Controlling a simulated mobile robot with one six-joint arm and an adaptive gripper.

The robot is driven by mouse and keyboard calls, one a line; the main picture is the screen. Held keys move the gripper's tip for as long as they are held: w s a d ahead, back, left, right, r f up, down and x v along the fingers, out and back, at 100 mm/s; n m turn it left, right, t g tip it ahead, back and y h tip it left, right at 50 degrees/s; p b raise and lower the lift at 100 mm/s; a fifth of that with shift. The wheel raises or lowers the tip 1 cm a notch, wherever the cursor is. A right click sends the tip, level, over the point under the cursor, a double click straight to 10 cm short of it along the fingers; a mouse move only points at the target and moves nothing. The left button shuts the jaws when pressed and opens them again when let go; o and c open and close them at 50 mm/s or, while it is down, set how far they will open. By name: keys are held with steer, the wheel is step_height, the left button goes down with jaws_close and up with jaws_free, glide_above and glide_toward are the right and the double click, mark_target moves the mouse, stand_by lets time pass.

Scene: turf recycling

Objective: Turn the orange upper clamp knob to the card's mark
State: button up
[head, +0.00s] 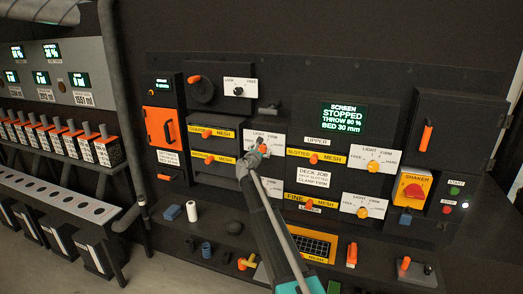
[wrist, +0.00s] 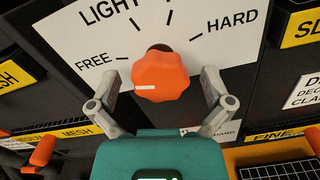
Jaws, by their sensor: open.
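An orange lobed knob (wrist: 165,70) sits on a white dial plate (wrist: 230,45) in the wrist view, with FREE, LIGHT and HARD labelled; another tick lies between LIGHT and HARD. The knob's white bar is at its lower left, pointing roughly left on the FREE side. My gripper (wrist: 161,88) is open, one finger on each side of the knob, with small gaps showing. In the head view my gripper (head: 253,158) partly covers this dial. The card (head: 313,178) reads DECK JOB; its last line appears to say CLAMP FIRM.
Two similar dials with orange-yellow knobs (head: 373,166) (head: 362,212) are to the right. An UPPER label (head: 316,140) is above the slotted mesh drawer (head: 300,154). The screen (head: 343,117) reads STOPPED. A ledge with small parts (head: 192,211) runs below.

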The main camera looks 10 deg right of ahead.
steer(key=shift+w+d, duration=0.2)
steer(key=shift+w, duration=0.1)
steer(key=c, duration=1.1)
steer(key=shift+c, duration=0.2)
